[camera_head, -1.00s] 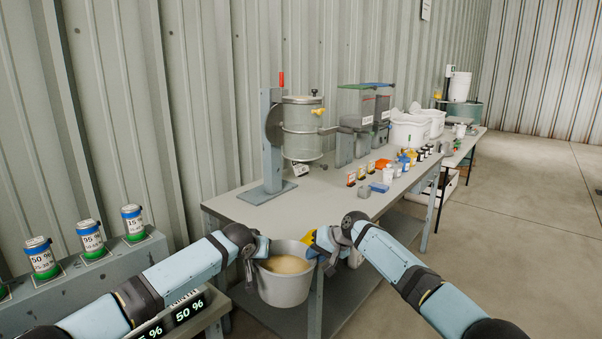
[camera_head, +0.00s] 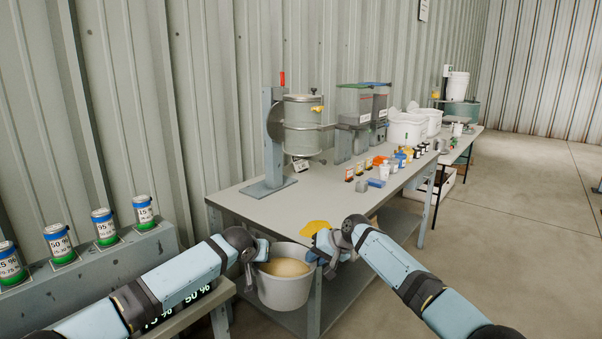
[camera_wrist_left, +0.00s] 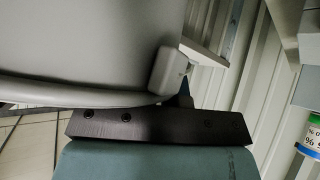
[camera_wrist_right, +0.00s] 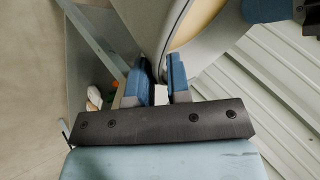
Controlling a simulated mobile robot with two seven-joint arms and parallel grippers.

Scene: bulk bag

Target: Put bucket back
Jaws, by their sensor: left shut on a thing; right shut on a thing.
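A grey bucket (camera_head: 284,291) with beige contents hangs upright between my two grippers, in front of the near end of the table. My left gripper (camera_head: 260,250) is at its left rim and shut on it. My right gripper (camera_head: 318,252) is at its right rim and shut on it. In the left wrist view the bucket's wall (camera_wrist_left: 80,45) fills the upper left and hides most of the fingers. In the right wrist view the blue fingers of my right gripper (camera_wrist_right: 160,85) meet near the bucket's rim (camera_wrist_right: 180,25).
The grey table (camera_head: 262,207) carries a steel drum on a stand (camera_head: 304,125), small bottles (camera_head: 395,163), a yellow item (camera_head: 317,228) at the near edge and white tubs (camera_head: 408,129). A lower bench at left holds several labelled cans (camera_head: 105,226). Open floor lies right.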

